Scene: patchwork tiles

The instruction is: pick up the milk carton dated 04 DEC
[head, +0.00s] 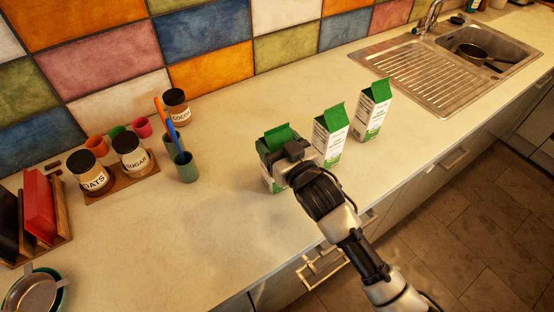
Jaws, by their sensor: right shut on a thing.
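Three green-and-white milk cartons stand in a row on the counter in the head view. My right gripper (292,155) is shut on the left carton (279,133), the one nearest the jars, and covers much of its front. I cannot tell from this view whether that carton is lifted or still on the counter. The middle carton (329,138) and the right carton (371,110) stand upright and apart from it. The printed dates are too small to read on any of them. My left gripper does not show.
A green cup (187,169) with utensils stands left of the cartons. Labelled jars, such as the sugar jar (130,153), sit farther left. A steel sink (480,50) with a pan lies at the back right. The counter front (180,245) is clear.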

